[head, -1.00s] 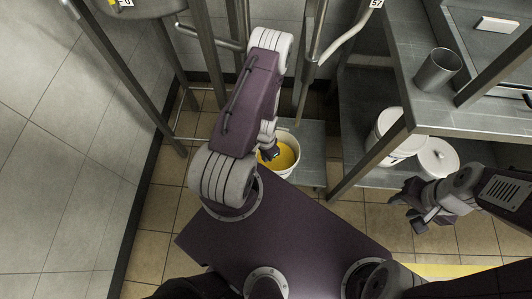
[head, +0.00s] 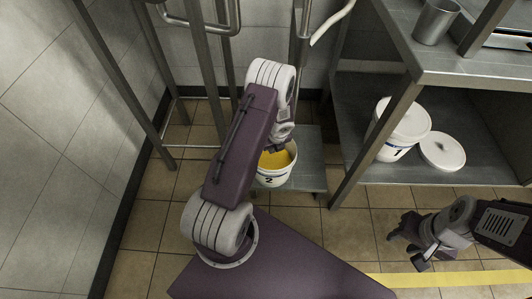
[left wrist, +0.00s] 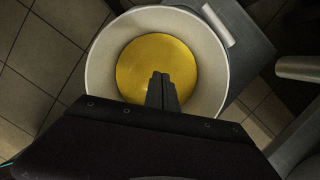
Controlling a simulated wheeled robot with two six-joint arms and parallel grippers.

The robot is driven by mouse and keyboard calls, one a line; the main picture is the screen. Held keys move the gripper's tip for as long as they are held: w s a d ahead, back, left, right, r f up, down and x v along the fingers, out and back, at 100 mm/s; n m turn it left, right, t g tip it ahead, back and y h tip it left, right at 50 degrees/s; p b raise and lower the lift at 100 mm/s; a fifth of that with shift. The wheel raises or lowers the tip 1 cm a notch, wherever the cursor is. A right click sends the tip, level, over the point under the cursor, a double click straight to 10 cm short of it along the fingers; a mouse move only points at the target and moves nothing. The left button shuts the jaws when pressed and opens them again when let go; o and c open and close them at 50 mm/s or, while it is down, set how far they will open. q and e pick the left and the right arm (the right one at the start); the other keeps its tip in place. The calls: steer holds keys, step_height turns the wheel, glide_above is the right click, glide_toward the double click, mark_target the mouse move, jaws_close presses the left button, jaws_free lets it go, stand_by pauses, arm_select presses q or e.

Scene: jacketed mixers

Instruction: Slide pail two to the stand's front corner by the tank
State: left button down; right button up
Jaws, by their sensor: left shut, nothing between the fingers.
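Pail two (head: 278,180), white with a "2" label and yellow contents, stands upright on a low grey stand (head: 308,150). My left gripper (head: 276,148) is shut and empty at the pail's mouth. In the left wrist view, the shut fingers (left wrist: 162,82) lie across the yellow contents, inside the outline of the pail's rim (left wrist: 98,60). I cannot tell whether they touch the pail. The tank's body is out of view; metal legs and pipes (head: 205,75) rise behind and left of the stand. My right gripper (head: 408,245) is open and empty over the floor at right.
A steel table (head: 460,60) stands at right, holding a metal cup (head: 436,20). On its lower shelf are a white pail marked 1 (head: 398,130) and a round white lid (head: 442,150). A table leg (head: 368,145) stands close right of the stand. Tiled floor lies at left.

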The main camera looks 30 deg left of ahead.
arm_select(q)
steer(key=b+x, duration=0.5)
steer(key=x, duration=0.5)
steer(key=shift+d+f, duration=0.1)
steer(key=shift+w+a+r, duration=0.2)
steer(key=shift+w+a, duration=0.1)
steer(key=shift+a, duration=0.25)
steer(key=shift+w+a+r, duration=0.2)
steer(key=shift+w+a, duration=0.1)
steer(key=shift+a, duration=0.2)
steer(key=shift+w+a+r+b, duration=0.1)
steer(key=shift+w+a+b, duration=0.25)
steer(key=shift+a, duration=0.3)
steer(key=shift+r, duration=0.1)
